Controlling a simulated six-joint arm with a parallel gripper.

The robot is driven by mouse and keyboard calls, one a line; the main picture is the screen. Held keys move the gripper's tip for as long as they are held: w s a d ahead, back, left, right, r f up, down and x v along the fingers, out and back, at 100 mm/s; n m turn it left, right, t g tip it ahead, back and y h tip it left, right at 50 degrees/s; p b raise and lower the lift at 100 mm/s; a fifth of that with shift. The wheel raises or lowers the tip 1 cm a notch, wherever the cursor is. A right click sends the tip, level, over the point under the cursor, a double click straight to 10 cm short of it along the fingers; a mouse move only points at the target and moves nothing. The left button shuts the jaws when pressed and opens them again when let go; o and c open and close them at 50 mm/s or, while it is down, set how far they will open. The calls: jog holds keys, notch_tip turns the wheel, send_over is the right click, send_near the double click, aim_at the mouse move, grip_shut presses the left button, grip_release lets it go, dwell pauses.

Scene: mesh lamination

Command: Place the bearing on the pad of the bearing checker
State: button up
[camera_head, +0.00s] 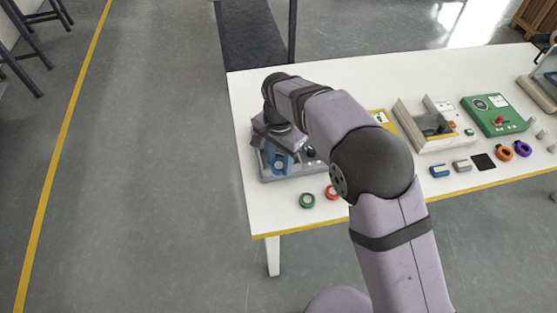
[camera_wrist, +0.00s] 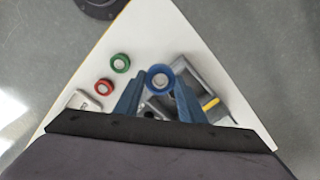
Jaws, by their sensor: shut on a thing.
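My gripper (camera_wrist: 160,82) is shut on a blue ring-shaped bearing (camera_wrist: 160,77) with a pale centre, held between its blue fingertips in the wrist view. In the head view my gripper (camera_head: 280,163) points down over a grey device, which looks like the bearing checker (camera_head: 267,179), at the table's left end. The checker also shows in the wrist view (camera_wrist: 208,72), behind and beside the bearing. The pad is hidden by the bearing and fingers. I cannot tell whether the bearing touches the checker.
A green ring (camera_head: 307,200) and a red ring (camera_head: 332,191) lie near the white table's front edge. Further right are a grey box-like station (camera_head: 433,127), a green device (camera_head: 494,115) and several small parts. My arm hides the table's middle.

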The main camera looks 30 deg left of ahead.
jog(key=w+a+r+n, duration=0.2)
jog(key=w+a+n, duration=0.1)
jog(key=w, duration=0.4)
jog(key=shift+a+p, duration=0.35)
jog(key=shift+a, duration=0.55)
jog(key=shift+n, duration=0.3)
notch_tip(320, 180, down, 5)
jog(key=b, duration=0.2)
jog(key=shift+f+b, duration=0.1)
jog(key=shift+b, duration=0.2)
jog(key=shift+f+p, duration=0.7)
jog(key=shift+f, duration=1.65)
